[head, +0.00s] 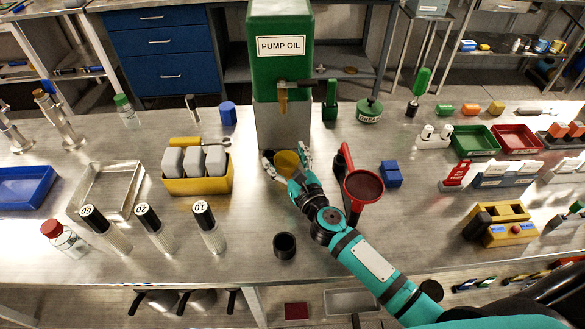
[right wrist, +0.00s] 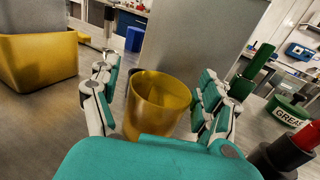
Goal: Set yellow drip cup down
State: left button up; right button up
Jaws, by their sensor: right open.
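The yellow drip cup (head: 287,162) stands upright on the steel bench, right in front of the grey base of the green PUMP OIL tank (head: 281,45) and below its brass tap (head: 283,98). My right gripper (head: 285,156) is open around the cup. In the right wrist view the cup (right wrist: 158,98) sits between the spread fingers (right wrist: 160,88), with visible gaps on both sides. The cup looks empty inside; its base is partly hidden by my gripper's teal palm. My left gripper is not in view.
A red funnel holder (head: 363,186) stands close right of my gripper, with a blue block (head: 391,174) beyond. A yellow bin of grey canisters (head: 197,184) is to the left. A small black cup (head: 285,246) stands in front. Bare bench lies around it.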

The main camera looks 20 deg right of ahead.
jog(key=s, duration=0.3)
jog(key=s+b, duration=0.1)
jog(key=s, duration=0.3)
jog(key=s+d, duration=0.1)
jog(key=s, duration=0.3)
jog(key=shift+d+f+b, duration=0.1)
jog(key=shift+f+b, duration=0.05)
jog(key=shift+b, duration=0.25)
jog(key=shift+s, duration=0.45)
